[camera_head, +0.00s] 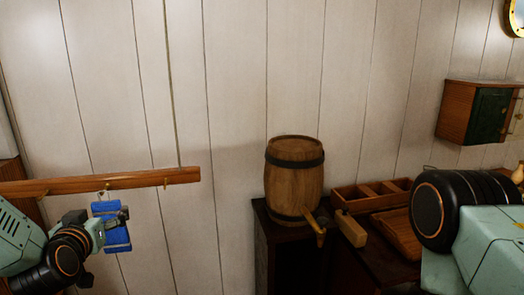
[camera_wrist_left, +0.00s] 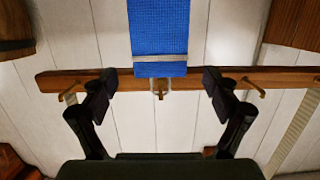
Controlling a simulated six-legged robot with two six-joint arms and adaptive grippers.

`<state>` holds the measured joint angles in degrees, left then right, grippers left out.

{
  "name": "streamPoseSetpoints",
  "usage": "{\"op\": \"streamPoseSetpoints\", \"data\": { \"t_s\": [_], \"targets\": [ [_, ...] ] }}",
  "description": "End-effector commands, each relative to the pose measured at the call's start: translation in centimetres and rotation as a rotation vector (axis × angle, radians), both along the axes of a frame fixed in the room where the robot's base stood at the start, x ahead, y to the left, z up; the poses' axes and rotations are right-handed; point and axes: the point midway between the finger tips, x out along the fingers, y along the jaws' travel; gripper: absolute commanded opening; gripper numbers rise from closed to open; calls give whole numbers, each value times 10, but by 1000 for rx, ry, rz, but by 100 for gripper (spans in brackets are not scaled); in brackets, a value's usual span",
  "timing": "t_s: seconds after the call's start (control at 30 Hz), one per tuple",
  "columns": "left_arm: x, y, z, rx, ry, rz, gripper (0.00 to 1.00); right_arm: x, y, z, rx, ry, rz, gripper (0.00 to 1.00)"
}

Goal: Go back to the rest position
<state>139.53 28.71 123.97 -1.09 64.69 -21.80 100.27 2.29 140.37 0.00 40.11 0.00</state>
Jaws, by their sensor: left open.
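A blue cloth (camera_head: 112,240) with a pale band hangs at the wooden peg rail (camera_head: 150,179) on the left wall. In the left wrist view the blue cloth (camera_wrist_left: 158,35) runs from the top edge to a hook (camera_wrist_left: 160,90) on the rail (camera_wrist_left: 190,77). My left gripper (camera_head: 121,216) is in front of the cloth in the head view. In the left wrist view its two dark fingers (camera_wrist_left: 161,82) are spread wide, with the hook and the cloth's banded end between them; neither finger visibly touches the cloth. My right gripper is out of view.
A wooden barrel (camera_head: 294,180) with a tap stands on a dark cabinet (camera_head: 262,222). Beside it are a divided wooden tray (camera_head: 350,194) and a wooden block (camera_head: 351,229). A green-doored wall cupboard (camera_head: 487,114) hangs at right. The wall between rail and barrel is bare.

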Motion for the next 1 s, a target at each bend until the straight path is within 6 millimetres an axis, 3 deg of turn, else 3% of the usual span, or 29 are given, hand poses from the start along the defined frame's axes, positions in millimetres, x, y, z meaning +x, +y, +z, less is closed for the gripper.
{"op": "streamPoseSetpoints", "data": {
  "t_s": [0.1,0.2,0.33,0.4,0.63,1.0],
  "targets": [
    [13,2,-2,2,-1,-1,88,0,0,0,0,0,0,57],
    [4,1,11,-4,-1,1,88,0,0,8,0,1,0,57],
    [-13,-4,9,-4,1,0,88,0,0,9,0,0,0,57],
    [-9,-6,8,2,-4,-1,88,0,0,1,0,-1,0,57],
    [-32,-8,10,-2,-1,-1,88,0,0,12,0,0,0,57],
    [-38,-9,10,0,-1,0,88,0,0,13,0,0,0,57]
  ]
}}
